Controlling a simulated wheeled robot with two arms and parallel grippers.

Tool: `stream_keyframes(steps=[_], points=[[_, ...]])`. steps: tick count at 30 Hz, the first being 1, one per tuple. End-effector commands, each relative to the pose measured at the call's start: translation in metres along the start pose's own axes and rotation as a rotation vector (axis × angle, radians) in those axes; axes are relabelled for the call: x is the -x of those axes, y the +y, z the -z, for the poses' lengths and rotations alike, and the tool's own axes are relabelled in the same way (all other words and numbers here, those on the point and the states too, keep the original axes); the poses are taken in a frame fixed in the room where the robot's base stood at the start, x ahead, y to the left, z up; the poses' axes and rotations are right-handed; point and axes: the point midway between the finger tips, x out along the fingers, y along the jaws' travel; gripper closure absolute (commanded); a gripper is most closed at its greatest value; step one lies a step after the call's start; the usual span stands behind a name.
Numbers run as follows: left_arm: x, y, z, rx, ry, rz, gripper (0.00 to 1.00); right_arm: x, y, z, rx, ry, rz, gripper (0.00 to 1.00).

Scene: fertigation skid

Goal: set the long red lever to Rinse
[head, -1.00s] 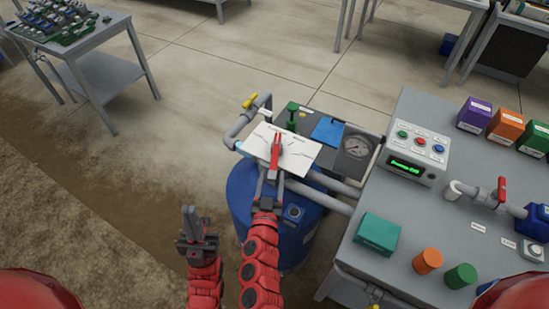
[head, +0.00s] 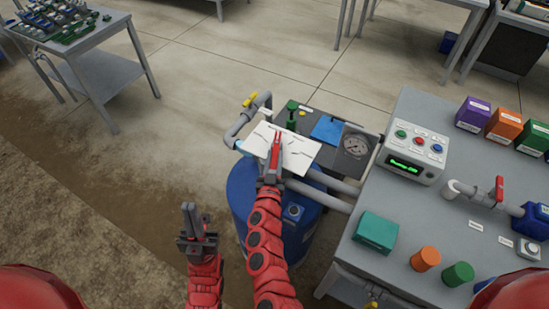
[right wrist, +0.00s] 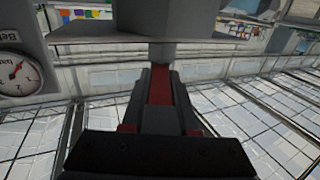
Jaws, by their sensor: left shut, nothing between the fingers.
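The long red lever (head: 277,146) stands over a white plate (head: 301,152) with small markings, on top of the equipment by the blue barrel. I cannot read the markings. My right gripper (head: 271,170) is at the lever's near end. In the right wrist view the red lever (right wrist: 160,86) lies between the two dark fingers of my right gripper (right wrist: 160,100), which look closed on it with no clear gap. My left gripper (head: 193,222) is shut and empty, left of the blue barrel and apart from the lever.
The blue barrel (head: 242,196) stands below the plate. A grey bench (head: 400,225) with a control box (head: 411,152) is at right.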

Motion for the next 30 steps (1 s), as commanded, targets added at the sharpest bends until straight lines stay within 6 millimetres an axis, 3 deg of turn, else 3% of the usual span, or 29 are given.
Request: stream_keyframes(steps=[1, 3, 30], points=[[0.0, 0.0, 0.0, 0.0, 0.0, 0.0, 1.0, 0.0, 0.0, 0.0001, 0.0, 0.0, 0.0, 0.88], [0.0, 0.0, 0.0, 0.0, 0.0, 0.0, 1.0, 0.0, 0.0001, 0.0002, 0.0, 0.0, 0.0, 1.0], [0.0, 0.0, 0.0, 0.0, 0.0, 0.0, 1.0, 0.0, 0.0002, 0.0004, 0.0, 0.001, -0.001, 1.0]])
